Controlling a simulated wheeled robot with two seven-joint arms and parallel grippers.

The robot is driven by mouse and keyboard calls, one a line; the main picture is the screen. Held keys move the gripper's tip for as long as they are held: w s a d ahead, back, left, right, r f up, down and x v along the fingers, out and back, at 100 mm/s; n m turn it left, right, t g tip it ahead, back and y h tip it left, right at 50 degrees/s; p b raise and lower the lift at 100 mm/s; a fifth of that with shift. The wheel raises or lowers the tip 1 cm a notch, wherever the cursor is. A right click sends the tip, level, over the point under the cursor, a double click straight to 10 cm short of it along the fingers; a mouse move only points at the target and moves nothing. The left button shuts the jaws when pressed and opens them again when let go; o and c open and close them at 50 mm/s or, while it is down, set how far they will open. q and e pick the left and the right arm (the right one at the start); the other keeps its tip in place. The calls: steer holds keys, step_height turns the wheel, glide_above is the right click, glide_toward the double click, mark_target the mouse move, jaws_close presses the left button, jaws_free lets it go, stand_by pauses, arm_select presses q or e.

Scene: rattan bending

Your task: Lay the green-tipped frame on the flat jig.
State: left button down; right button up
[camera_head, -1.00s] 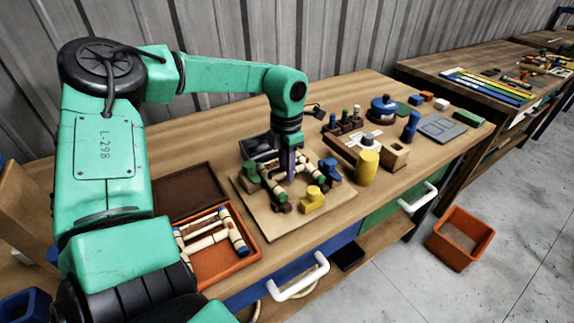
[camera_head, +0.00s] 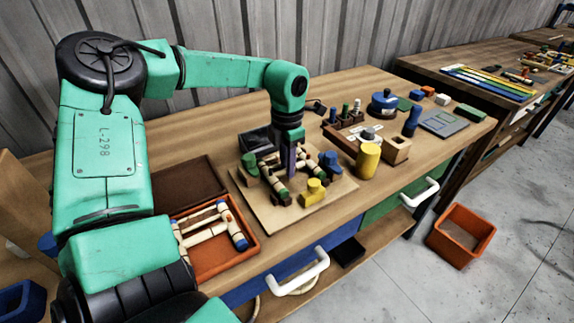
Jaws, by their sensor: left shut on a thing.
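The flat jig (camera_head: 262,207) is a light wooden board on the workbench, with green, yellow, blue and dark blocks standing on it. The green-tipped frame (camera_head: 272,179) is made of pale rods with green ends and is over the middle of the jig, among the blocks. My left gripper (camera_head: 290,172) points down over the jig and is shut on the frame. The fingers and forearm hide part of the frame, and I cannot tell whether it touches the board. My right gripper is not in view.
An orange tray (camera_head: 254,248) left of the jig holds a blue-tipped frame (camera_head: 212,231). Right of the jig stand a yellow cylinder (camera_head: 367,161), a wooden block (camera_head: 396,150) and a peg rack. An orange bin (camera_head: 443,250) is on the floor.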

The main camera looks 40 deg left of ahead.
arm_select(q)
steer(key=shift+f, duration=0.15)
stand_by(0.4)
steer(key=c, duration=0.7)
jaws_free()
steer(key=shift+o, duration=0.2)
step_height(320, 180, up, 9)
steer(key=p, duration=0.5)
